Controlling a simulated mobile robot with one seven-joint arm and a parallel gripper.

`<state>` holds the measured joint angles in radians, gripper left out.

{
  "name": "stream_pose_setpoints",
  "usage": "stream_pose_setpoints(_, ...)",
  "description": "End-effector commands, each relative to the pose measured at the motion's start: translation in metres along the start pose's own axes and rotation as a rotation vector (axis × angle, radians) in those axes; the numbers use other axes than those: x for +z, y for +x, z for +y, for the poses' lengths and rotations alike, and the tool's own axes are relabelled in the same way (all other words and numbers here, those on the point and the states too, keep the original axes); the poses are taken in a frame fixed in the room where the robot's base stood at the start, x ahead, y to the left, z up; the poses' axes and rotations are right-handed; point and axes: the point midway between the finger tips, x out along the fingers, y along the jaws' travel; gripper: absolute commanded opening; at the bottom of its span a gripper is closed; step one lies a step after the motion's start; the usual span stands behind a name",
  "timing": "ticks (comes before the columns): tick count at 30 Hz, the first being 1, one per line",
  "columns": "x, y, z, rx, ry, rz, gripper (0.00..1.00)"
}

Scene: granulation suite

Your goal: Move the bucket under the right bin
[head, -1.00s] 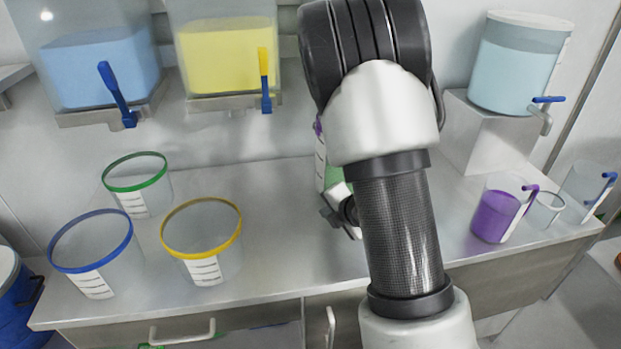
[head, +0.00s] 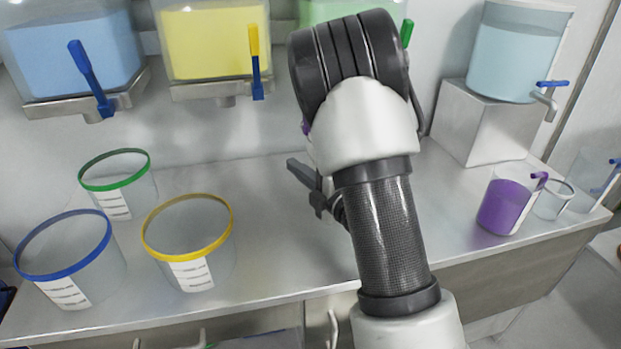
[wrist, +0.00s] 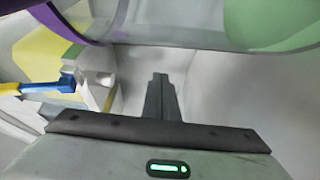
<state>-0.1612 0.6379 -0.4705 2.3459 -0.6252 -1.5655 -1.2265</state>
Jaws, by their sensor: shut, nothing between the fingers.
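Three clear buckets stand on the steel counter: green-rimmed (head: 116,205), blue-rimmed (head: 66,292) and yellow-rimmed (head: 191,275). A purple-rimmed vessel is mostly hidden behind my arm; a sliver of purple shows, and in the wrist view a purple rim (wrist: 65,22) and clear wall cross the top. Three wall bins hold blue (head: 70,50), yellow (head: 213,40) and green (head: 345,10) material; the green one is rightmost, partly behind my arm. My gripper (head: 308,188) is shut and empty above the counter, its fingers together in the wrist view (wrist: 160,95).
At the right, a tank of pale blue liquid (head: 515,60) stands on a steel block (head: 490,135). A jug of purple liquid (head: 503,205) and smaller clear vessels stand near the right end. The counter between the yellow-rimmed bucket and my arm is clear.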

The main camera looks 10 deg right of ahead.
Motion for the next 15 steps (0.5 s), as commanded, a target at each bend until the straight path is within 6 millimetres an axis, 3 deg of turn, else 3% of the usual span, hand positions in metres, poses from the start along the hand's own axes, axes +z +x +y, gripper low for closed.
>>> stream_pose_setpoints(4,0.002,0.028,-0.001,0.0,-0.002,0.0,0.0)
stream_pose_setpoints(9,0.028,0.016,-0.001,-0.001,-0.001,-0.003,0.0)
stream_pose_setpoints(15,0.037,0.013,0.0,0.0,-0.002,0.0,0.0)
